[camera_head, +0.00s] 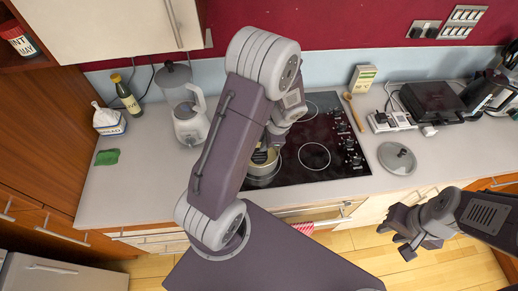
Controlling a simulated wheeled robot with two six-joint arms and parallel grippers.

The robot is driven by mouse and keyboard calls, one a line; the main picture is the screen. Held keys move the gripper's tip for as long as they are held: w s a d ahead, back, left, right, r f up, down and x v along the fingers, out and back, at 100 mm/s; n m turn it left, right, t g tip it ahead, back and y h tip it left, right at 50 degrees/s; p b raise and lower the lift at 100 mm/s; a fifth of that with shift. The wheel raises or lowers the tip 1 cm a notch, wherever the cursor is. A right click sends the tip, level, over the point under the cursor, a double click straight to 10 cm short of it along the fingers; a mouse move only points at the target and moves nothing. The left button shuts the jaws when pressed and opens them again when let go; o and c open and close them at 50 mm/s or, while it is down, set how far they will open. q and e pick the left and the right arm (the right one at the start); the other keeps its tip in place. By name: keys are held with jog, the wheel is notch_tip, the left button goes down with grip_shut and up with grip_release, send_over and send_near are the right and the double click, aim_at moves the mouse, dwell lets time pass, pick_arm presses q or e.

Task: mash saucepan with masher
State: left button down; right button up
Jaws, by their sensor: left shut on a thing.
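The saucepan (262,172) stands on the left part of the black hob. Its rim and part of its inside show beside my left arm, and the rest is hidden behind that arm. My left gripper (268,143) is over the saucepan, mostly hidden by my own arm links. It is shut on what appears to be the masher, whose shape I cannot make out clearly. My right gripper (400,246) is open and empty, in front of the counter at the lower right, away from the saucepan.
The hob (335,168) is otherwise clear. A glass lid (397,158) and a wooden spoon (354,110) lie to its right. A blender (187,115), a bottle (128,98) and a green cloth (107,157) are on the left counter. A black appliance (433,101) stands at the right.

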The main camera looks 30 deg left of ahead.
pick_arm(q)
notch_tip(320, 180, up, 11)
jog(key=p, duration=0.9)
jog(key=shift+r+p, duration=0.1)
jog(key=shift+p, duration=0.25)
